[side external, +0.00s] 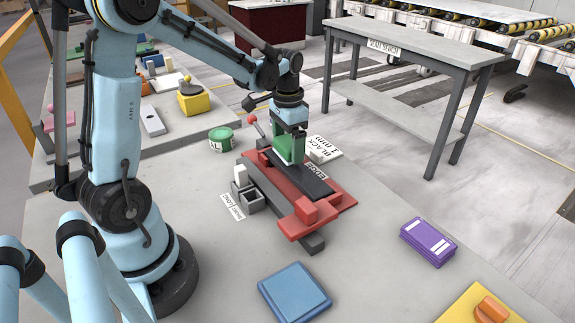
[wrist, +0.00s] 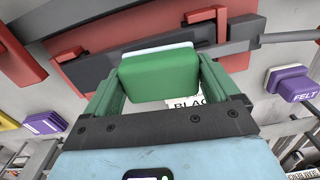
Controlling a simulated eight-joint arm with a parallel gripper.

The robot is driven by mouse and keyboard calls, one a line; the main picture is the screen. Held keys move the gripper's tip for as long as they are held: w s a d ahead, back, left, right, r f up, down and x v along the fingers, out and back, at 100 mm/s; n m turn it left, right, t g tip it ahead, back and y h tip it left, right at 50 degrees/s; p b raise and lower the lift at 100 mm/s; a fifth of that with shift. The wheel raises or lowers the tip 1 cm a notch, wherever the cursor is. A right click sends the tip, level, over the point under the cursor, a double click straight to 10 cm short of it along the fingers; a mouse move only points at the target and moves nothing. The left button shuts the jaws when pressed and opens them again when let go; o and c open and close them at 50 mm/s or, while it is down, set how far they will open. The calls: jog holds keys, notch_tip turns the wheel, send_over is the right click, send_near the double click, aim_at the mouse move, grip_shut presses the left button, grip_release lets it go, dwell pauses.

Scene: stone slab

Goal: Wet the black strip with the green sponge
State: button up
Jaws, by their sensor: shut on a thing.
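My gripper (side external: 290,148) is shut on the green sponge, low over the far end of the red fixture (side external: 338,200). In the wrist view, my gripper (wrist: 159,78) has its green fingers on both sides of the green sponge (wrist: 158,82), which has a pale layer along its far edge. The black strip (side external: 308,183) lies along the red fixture and runs towards the front right. It also shows in the wrist view (wrist: 90,70), partly hidden by the sponge. I cannot tell whether the sponge touches the strip.
A green round tin (side external: 221,139) stands left of the fixture. Small grey boxes (side external: 252,203) sit at its near left side. A blue square pad (side external: 294,291), a purple block (side external: 427,242) and a yellow block (side external: 460,312) lie in front. Slab between them is clear.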

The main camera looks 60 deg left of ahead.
jog(key=shift+f, duration=0.35)
jog(key=shift+d, duration=0.15)
